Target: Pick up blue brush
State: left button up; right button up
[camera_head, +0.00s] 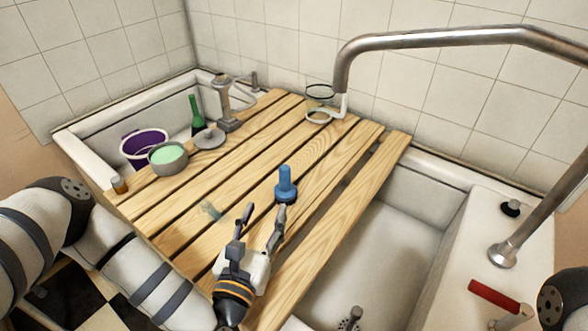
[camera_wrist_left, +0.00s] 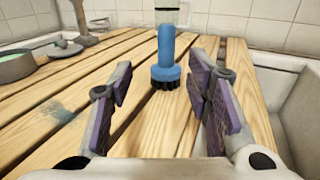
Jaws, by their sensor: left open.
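The blue brush (camera_head: 286,186) stands upright on the wooden slatted board (camera_head: 330,170), its handle up and its dark bristles down. My left gripper (camera_head: 262,212) is open, just on the near side of the brush, and empty. In the left wrist view the brush (camera_wrist_left: 166,62) shows ahead, between and beyond the two open fingers (camera_wrist_left: 160,98), with bare wood between. The fingers do not appear to touch it. My right gripper is not clearly in view.
A grey bowl with green contents (camera_head: 167,157), a metal scale-like object (camera_head: 226,105) and a glass jar (camera_head: 320,95) stand on the board. A green bottle (camera_head: 196,115) and purple bucket (camera_head: 145,145) are in the left basin. A metal pipe (camera_head: 440,38) arches above the right side.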

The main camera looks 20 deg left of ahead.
aim_at(283, 180)
pick_arm(q)
jog(key=w, duration=1.2)
jog(key=shift+w+d, duration=0.15)
jog(key=shift+w, duration=0.05)
grip_shut()
